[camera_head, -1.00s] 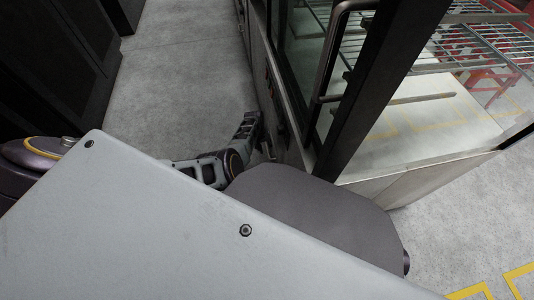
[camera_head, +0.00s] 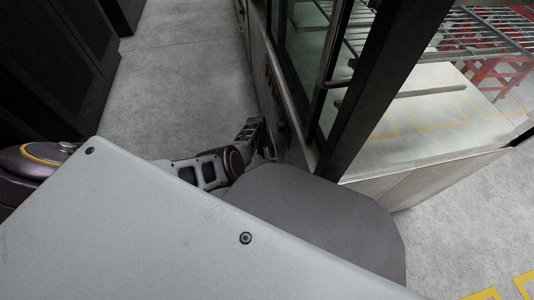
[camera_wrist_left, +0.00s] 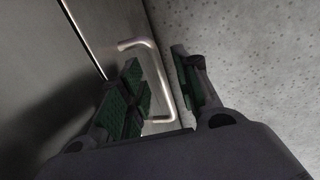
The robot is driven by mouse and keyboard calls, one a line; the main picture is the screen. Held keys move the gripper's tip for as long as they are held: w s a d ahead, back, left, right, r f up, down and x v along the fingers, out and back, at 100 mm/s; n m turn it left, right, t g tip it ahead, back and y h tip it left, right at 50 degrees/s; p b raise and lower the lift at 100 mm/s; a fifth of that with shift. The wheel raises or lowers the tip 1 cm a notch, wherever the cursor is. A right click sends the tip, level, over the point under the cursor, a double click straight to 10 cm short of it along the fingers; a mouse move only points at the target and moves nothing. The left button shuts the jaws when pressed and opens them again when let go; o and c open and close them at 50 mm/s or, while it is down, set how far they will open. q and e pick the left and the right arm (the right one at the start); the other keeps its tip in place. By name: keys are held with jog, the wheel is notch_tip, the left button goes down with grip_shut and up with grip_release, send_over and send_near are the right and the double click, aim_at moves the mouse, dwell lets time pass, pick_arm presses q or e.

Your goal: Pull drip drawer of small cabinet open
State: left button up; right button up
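The small cabinet (camera_head: 300,150) stands to the right of my left arm, its dark-framed glass door facing the aisle. In the left wrist view a steel panel (camera_wrist_left: 50,70) fills the left side. A bent metal bar handle (camera_wrist_left: 163,82) stands out from the panel's edge. My left gripper (camera_wrist_left: 158,78) is open, with one green-padded finger on each side of the handle. A gap shows between the bar and the right finger. Whether the left finger touches the bar I cannot tell. In the head view this gripper (camera_head: 265,142) is low beside the cabinet front, its fingertips mostly hidden. My right gripper is not in view.
Grey floor (camera_head: 180,75) lies open between the cabinet and a dark cabinet (camera_head: 60,70) on the left. Yellow floor markings (camera_head: 485,294) lie at the lower right.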

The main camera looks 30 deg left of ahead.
pick_arm(q)
jog(key=shift+f, duration=0.25)
grip_shut()
dwell(0.4)
